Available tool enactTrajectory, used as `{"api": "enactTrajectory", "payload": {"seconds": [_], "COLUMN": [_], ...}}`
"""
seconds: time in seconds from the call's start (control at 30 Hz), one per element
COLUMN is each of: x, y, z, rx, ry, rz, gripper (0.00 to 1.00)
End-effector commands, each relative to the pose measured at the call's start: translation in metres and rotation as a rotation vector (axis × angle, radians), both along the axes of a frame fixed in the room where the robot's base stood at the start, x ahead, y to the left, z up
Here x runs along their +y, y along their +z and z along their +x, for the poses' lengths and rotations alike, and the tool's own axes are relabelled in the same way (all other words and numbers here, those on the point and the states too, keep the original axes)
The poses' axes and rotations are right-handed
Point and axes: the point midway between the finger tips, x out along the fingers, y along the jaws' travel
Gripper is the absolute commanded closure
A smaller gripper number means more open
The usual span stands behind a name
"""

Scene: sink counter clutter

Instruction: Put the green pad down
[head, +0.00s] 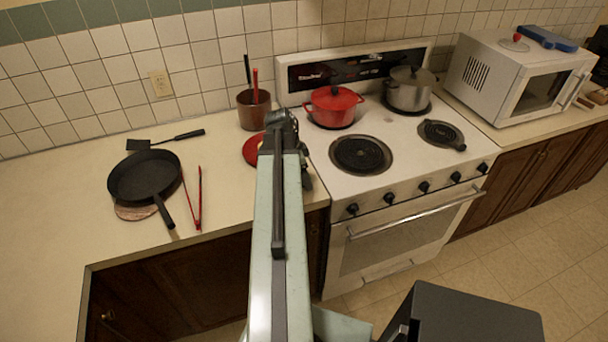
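I cannot make out a green pad anywhere in the head view. My gripper (279,122) is at the far end of my arm, over the counter by the left side of the stove. It is small and dark here, and my arm covers part of it. I cannot tell whether its fingers are open or shut, or whether they hold anything. A red plate (250,150) lies on the counter just left of my gripper, partly hidden by my arm.
A black pan (144,177) rests on a brownish round mat (131,213), with red tongs (199,200) and a black spatula (173,138) nearby. A brown utensil pot (251,113) stands behind the plate. A red pot (333,107) and steel pot (410,92) are on the stove. The left counter (50,235) is clear.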

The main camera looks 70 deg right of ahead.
Motion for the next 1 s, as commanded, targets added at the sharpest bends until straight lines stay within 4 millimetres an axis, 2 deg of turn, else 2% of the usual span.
{"api": "enactTrajectory", "payload": {"seconds": [0.27, 0.43, 0.57, 0.9, 1.0], "x": [-0.001, 0.000, 0.004, 0.017, 0.020], "y": [0.001, 0.013, 0.034, 0.107, 0.119], "z": [-0.001, 0.000, 0.003, 0.019, 0.023], "rx": [0.000, 0.000, 0.000, 0.000, 0.000], "ry": [-0.002, -0.002, -0.002, -0.003, -0.004], "rz": [0.000, 0.000, 0.000, 0.000, 0.000], "gripper": [0.23, 0.23, 0.23, 0.23, 0.23]}}
